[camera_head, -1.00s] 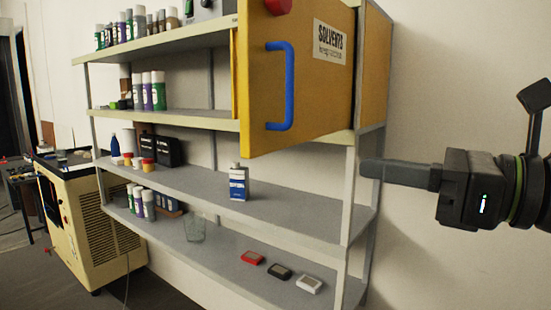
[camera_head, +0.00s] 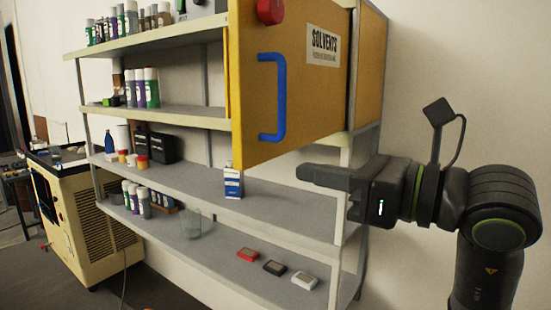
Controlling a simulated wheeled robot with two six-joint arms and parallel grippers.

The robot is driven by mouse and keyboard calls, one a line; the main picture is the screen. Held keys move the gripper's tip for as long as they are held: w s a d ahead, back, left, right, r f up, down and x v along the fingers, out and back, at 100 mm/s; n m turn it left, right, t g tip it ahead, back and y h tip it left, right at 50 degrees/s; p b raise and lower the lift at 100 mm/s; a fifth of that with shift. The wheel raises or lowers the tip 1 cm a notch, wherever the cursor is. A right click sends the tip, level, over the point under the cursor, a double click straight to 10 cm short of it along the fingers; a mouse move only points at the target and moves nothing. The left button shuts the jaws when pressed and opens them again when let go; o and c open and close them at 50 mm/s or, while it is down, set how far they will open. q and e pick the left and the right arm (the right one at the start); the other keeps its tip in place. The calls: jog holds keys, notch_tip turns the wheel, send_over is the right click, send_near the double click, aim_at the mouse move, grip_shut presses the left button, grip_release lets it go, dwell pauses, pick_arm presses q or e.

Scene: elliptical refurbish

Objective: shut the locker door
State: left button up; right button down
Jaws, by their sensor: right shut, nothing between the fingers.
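The yellow locker (camera_head: 369,70) stands on the upper part of the shelving. Its yellow door (camera_head: 300,100) carries a "SOLVENTS" label (camera_head: 323,45), a blue handle (camera_head: 279,98) and a red knob (camera_head: 270,11). The door looks swung out toward me, though its exact angle is hard to tell. My right gripper (camera_head: 304,173) is shut and empty. It points left, below the door's lower edge and in front of the shelf, right of a blue and white bottle (camera_head: 233,184), and looks apart from the door. My left gripper is not in view.
The grey shelving (camera_head: 200,181) holds spray cans (camera_head: 147,88), a clear glass (camera_head: 191,226) and small red, black and white items (camera_head: 275,267). A cream machine (camera_head: 85,222) stands on the floor at left. Plain wall lies behind my right arm.

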aim_at(257, 162)
jog(key=shift+p+x, duration=1.25)
jog(key=shift+x, duration=2.1)
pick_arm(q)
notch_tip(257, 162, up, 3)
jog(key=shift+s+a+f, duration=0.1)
